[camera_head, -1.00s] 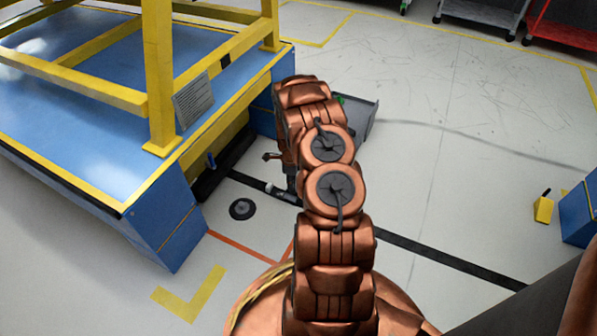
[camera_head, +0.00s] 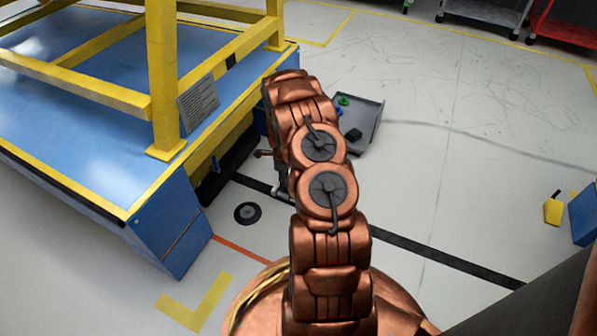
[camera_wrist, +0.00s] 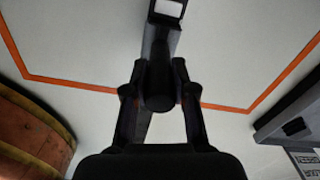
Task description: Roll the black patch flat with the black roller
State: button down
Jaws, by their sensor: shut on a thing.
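My gripper (camera_wrist: 160,100) is shut on the black roller, whose dark bar (camera_wrist: 158,48) rises between the fingers in the wrist view. A white end (camera_wrist: 169,8) shows at the top of that view. In the head view my arm largely hides the gripper and the roller, above the floor near the blue platform.
A blue platform (camera_head: 160,236) with a yellow frame (camera_head: 161,80) stands at the left. A grey tray (camera_head: 366,124) with small green, blue and black items lies beyond my arm. A black tape line (camera_head: 430,252) crosses the floor. Open floor lies to the right.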

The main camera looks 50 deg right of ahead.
jog(key=shift+f, duration=0.4)
jog(key=shift+w+r+p, duration=0.1)
jog(key=shift+r+p, duration=0.9)
jog(key=shift+r, duration=2.7)
